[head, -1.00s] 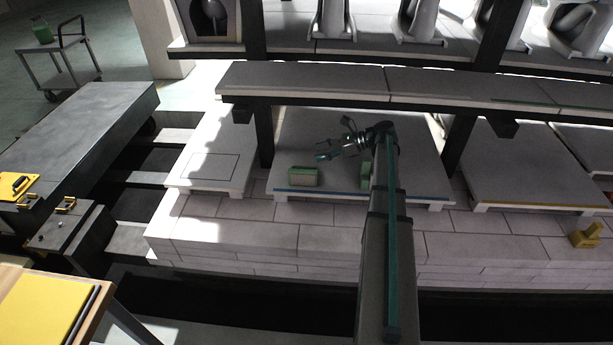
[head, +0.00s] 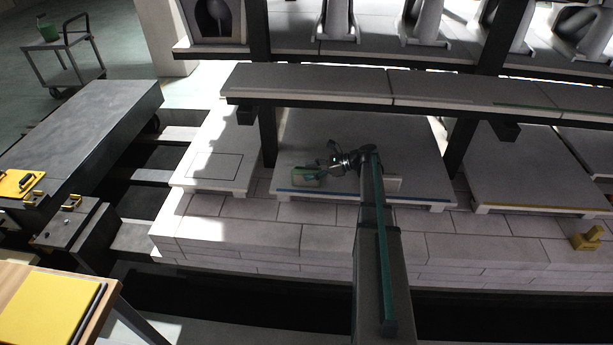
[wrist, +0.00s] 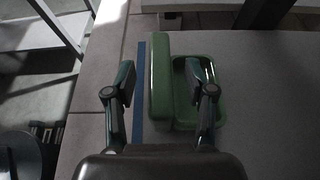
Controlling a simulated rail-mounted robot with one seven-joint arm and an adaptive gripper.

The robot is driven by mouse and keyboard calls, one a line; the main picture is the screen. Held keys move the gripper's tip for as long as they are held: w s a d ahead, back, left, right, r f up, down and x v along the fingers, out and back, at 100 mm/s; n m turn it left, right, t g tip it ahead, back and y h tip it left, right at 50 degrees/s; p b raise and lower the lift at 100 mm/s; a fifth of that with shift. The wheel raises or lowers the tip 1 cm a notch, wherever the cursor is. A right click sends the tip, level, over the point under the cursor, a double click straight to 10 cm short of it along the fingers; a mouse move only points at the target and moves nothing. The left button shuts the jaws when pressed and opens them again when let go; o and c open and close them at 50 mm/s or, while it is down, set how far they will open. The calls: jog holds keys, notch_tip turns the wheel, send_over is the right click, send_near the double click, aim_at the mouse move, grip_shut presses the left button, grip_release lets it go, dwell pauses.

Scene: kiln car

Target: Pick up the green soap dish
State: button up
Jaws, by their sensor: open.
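The green soap dish (head: 305,178) rests on the grey kiln slab near its blue-striped front edge. In the wrist view the dish (wrist: 161,85) shows a raised block-like side on the left and a shallow rimmed hollow on the right. My gripper (head: 323,170) is open and close over the dish, partly covering it in the head view. I cannot tell whether either finger touches the dish.
A dark post (head: 267,140) stands behind left, and a shelf beam (head: 320,84) runs above. A yellow block (head: 587,238) lies far right.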

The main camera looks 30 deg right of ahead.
jog(key=shift+x, duration=1.05)
jog(key=shift+c, duration=0.2)
grip_shut()
jog(key=shift+r, duration=0.15)
